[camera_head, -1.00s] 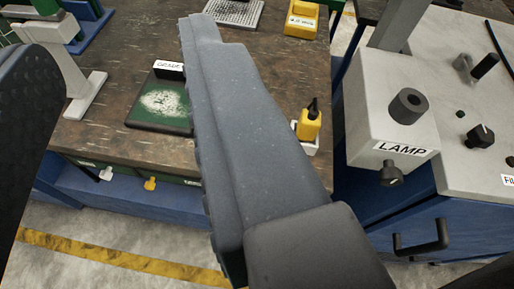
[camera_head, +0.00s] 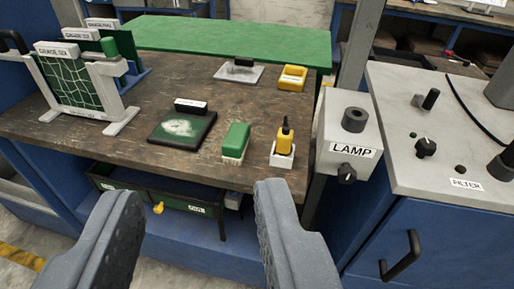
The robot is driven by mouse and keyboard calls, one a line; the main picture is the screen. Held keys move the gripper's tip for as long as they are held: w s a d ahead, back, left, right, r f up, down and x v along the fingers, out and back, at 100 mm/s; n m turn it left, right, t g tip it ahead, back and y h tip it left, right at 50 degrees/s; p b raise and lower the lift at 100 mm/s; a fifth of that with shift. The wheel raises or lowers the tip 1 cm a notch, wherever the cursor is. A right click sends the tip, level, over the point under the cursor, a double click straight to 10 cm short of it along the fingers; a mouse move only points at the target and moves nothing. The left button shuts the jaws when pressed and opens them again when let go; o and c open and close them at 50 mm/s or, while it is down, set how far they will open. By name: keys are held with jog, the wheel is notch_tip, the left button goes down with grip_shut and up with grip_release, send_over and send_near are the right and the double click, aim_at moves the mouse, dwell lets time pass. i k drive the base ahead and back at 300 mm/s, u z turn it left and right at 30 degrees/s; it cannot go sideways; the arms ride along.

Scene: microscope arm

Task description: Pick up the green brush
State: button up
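The green brush (camera_head: 236,140) stands on the worn brown workbench (camera_head: 150,152), near its front edge, with pale bristles downward. It is between a dark pad with a white powdery patch (camera_head: 182,129) on its left and a yellow bottle in a white holder (camera_head: 284,145) on its right. My gripper (camera_head: 188,208) is open, its two grey fingers wide apart at the bottom of the view.
A white-framed rack with a green grid panel (camera_head: 80,82) stands at the left. A yellow tray (camera_head: 292,78) and a grey plate (camera_head: 238,73) lie farther back. A lamp box (camera_head: 349,137) and a cabinet with knobs (camera_head: 440,140) stand at the right.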

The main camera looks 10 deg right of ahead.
aim_at(235, 146)
jog(key=z, duration=0.1)
jog(key=i, duration=1)
jog(key=u, duration=0.05)
